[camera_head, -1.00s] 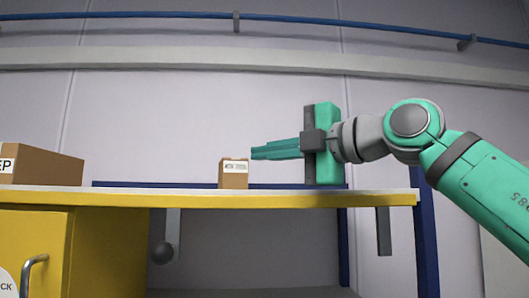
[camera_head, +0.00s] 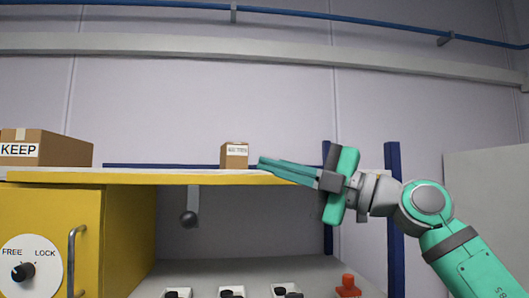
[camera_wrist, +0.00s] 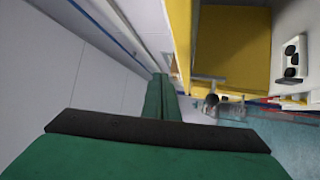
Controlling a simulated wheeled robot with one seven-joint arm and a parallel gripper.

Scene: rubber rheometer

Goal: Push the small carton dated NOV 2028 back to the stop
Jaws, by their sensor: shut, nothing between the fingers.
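The small carton (camera_head: 235,156) is a brown box with a white printed label on its front, standing upright on the shelf (camera_head: 150,176). The print is too small to read as a date. My gripper (camera_head: 262,164) is shut and empty, its fingers pointing left, with the tips just right of the carton's lower part; I cannot tell whether they touch it. A blue rail (camera_head: 165,166) runs along the back of the shelf.
A larger carton marked KEEP (camera_head: 45,150) stands at the shelf's left end. Below are a yellow cabinet (camera_head: 130,235) with a FREE/LOCK dial (camera_head: 30,267), a hanging ball-ended lever (camera_head: 190,218), several black knobs and a red knob (camera_head: 347,285). The shelf between the cartons is clear.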

